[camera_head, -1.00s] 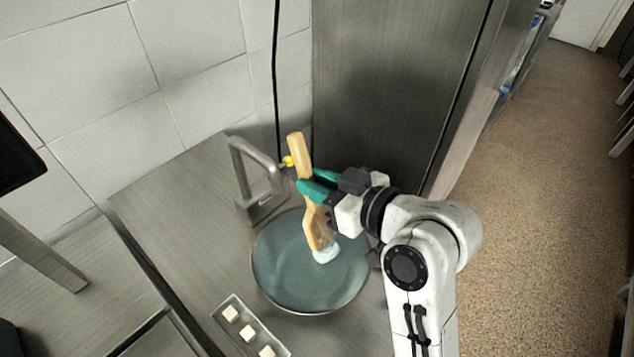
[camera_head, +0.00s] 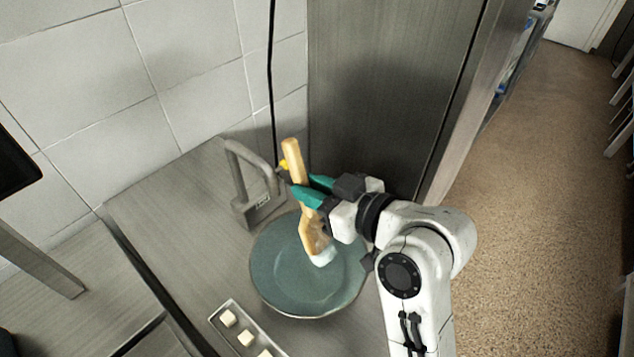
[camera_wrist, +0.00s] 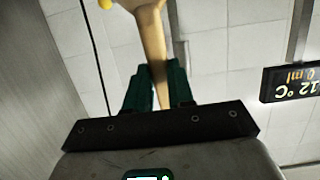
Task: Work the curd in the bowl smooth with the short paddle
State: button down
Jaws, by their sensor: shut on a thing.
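The short paddle (camera_head: 308,228) is wooden, with a pale lump at its lower end, and stands slightly tilted over the bowl. My gripper (camera_head: 302,191) has teal fingers and is shut on the paddle's shaft above the bowl's right half. The bowl (camera_head: 275,270) is wide, shallow and blue-green. The white lump (camera_head: 323,257), perhaps curd, is at the paddle's tip inside the bowl; whether it sticks to the paddle I cannot tell. In the wrist view the paddle (camera_wrist: 152,45) runs up from between my gripper's fingers (camera_wrist: 158,85).
A grey metal handle-like fixture (camera_head: 256,190) stands close behind the bowl. A narrow tray (camera_head: 225,306) with several pale cubes lies in front. A tall steel cabinet (camera_head: 385,90) rises behind my arm. The steel counter (camera_head: 180,220) is bare left of the bowl.

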jog(key=shift+f, duration=0.15)
jog(key=shift+w+d, duration=0.5)
jog(key=shift+w, duration=0.1)
jog(key=shift+s+a+r, duration=0.1)
jog(key=shift+s+r, duration=0.05)
jog(key=shift+r, duration=0.05)
jog(key=shift+s+a+r+p, duration=0.1)
jog(key=shift+s+a+p, duration=0.1)
jog(key=shift+p, duration=0.15)
jog(key=shift+r, duration=0.1)
notch_tip(320, 180, up, 9)
jog(key=p, duration=0.7)
jog(key=shift+p, duration=0.3)
